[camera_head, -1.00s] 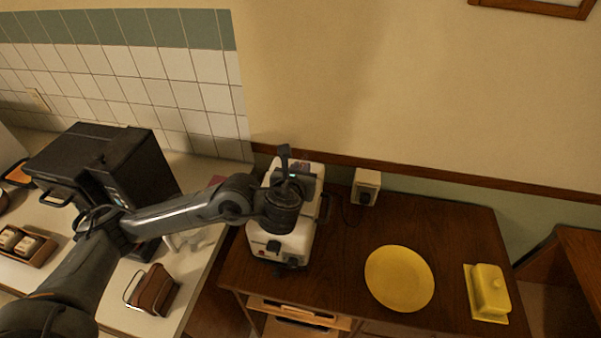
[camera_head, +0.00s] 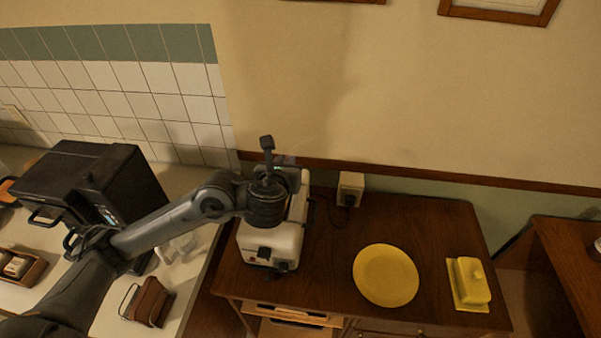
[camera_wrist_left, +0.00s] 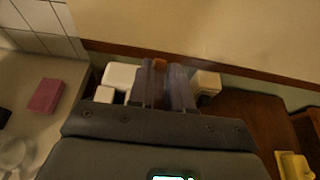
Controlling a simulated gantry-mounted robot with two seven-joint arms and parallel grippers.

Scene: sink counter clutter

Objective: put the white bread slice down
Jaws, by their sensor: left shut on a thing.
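My left gripper (camera_wrist_left: 168,82) is above the white toaster (camera_head: 272,243), which stands at the left end of the brown wooden table. In the head view my own wrist hides its fingertips. In the left wrist view the two translucent fingers are close together, with a small orange-brown patch (camera_wrist_left: 160,63) showing between their tips. This may be the bread slice, but too little shows to tell whether it is white bread. The toaster also shows behind the fingers in the left wrist view (camera_wrist_left: 121,76). My right gripper is not in view.
A yellow plate (camera_head: 385,275) lies empty on the table, right of the toaster. A yellow butter dish (camera_head: 471,281) stands farther right. A small white box (camera_head: 350,188) is by the wall. A black appliance (camera_head: 90,188) and brown bag-like object (camera_head: 148,303) occupy the left counter.

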